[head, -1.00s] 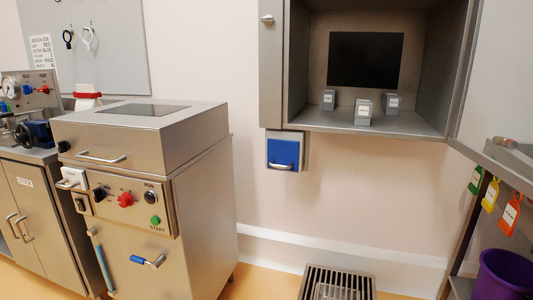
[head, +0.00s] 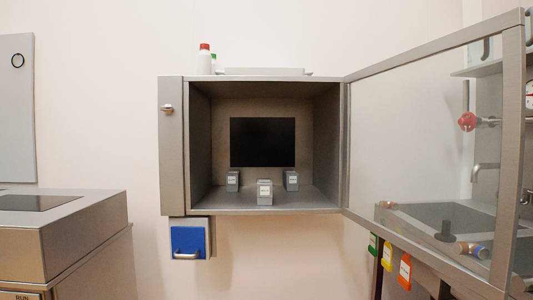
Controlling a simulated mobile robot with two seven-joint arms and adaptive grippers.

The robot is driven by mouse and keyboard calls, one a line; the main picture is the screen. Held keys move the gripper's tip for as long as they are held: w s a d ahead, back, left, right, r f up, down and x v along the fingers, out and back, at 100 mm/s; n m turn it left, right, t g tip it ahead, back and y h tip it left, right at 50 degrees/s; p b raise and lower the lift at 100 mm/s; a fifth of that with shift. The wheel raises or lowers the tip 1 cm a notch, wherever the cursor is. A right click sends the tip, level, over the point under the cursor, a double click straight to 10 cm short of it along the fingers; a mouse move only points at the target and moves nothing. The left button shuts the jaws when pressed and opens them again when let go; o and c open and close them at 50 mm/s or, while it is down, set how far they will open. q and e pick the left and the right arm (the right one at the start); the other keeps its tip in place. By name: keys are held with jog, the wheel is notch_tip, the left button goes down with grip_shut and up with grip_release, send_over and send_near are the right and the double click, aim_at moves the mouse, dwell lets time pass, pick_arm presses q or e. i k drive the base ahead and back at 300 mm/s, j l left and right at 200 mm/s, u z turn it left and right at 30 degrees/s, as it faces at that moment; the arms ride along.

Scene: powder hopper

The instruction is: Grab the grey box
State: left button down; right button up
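Three small grey boxes with white labels stand upright on the floor of an open wall cabinet (head: 180,140) in the head view. The front grey box (head: 265,198) is in the middle, nearest the cabinet's front edge. The left grey box (head: 233,187) and the right grey box (head: 291,186) stand farther back. The label text is too small to read. Neither of my grippers shows in the view, and nothing touches the boxes.
The cabinet's glass door (head: 430,130) stands open to the right, over a sink (head: 450,222). A blue box with a handle (head: 188,240) hangs below the cabinet. A steel machine (head: 75,235) stands at left. Bottles (head: 204,62) sit on top.

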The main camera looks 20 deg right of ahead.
aim_at(264, 185)
jog(key=i+l, duration=0.1)
jog(key=i+l+z, duration=0.1)
jog(key=i+z, duration=0.15)
jog(key=z, duration=0.15)
jog(key=i+z, duration=0.25)
jog(key=z, duration=0.15)
